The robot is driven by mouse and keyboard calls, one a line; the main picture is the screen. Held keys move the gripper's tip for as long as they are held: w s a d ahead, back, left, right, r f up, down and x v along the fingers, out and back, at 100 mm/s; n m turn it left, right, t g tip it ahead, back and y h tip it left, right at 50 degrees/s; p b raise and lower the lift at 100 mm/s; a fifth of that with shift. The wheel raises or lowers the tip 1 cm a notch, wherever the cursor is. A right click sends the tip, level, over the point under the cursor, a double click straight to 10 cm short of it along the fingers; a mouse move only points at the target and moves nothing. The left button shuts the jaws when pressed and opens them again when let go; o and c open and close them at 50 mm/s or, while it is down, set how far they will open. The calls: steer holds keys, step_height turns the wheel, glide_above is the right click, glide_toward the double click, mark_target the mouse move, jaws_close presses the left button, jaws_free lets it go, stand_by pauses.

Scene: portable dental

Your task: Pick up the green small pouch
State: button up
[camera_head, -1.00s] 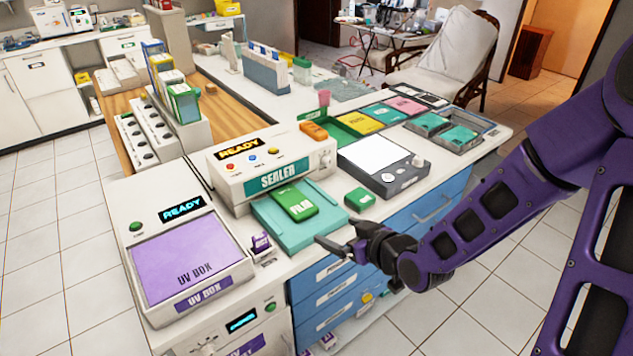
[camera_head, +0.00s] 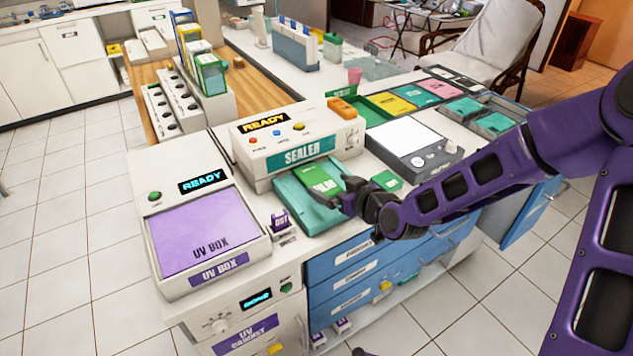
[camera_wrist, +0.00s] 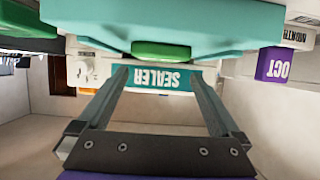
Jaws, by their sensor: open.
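A green pouch (camera_head: 322,180) with white print lies flat on a teal tray (camera_head: 303,210) in front of the sealer (camera_head: 300,152). A smaller green piece (camera_head: 387,180) lies on the counter to the right of the tray; I cannot tell for sure which of the two is the small pouch. My gripper (camera_head: 350,192) is open and empty at the tray's right edge, close to the pouch. In the wrist view, turned upside down, my open fingers (camera_wrist: 160,78) point towards the sealer (camera_wrist: 162,79). The tray (camera_wrist: 225,25) and a green edge (camera_wrist: 160,50) show at the top.
The purple-topped UV box (camera_head: 205,230) stands left of the tray, with a small purple holder (camera_head: 280,222) between them. A grey device with a white screen (camera_head: 410,140) lies to the right. Blue drawers (camera_head: 345,270) are below, and an open blue door or drawer (camera_head: 527,212) projects at the right.

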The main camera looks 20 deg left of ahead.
mark_target(317, 178)
steer(key=shift+x, duration=2.65)
steer(key=shift+d+f, duration=0.1)
steer(key=shift+f, duration=0.05)
steer(key=c, duration=1.1)
steer(key=shift+c, duration=0.2)
steer(key=shift+w, duration=0.1)
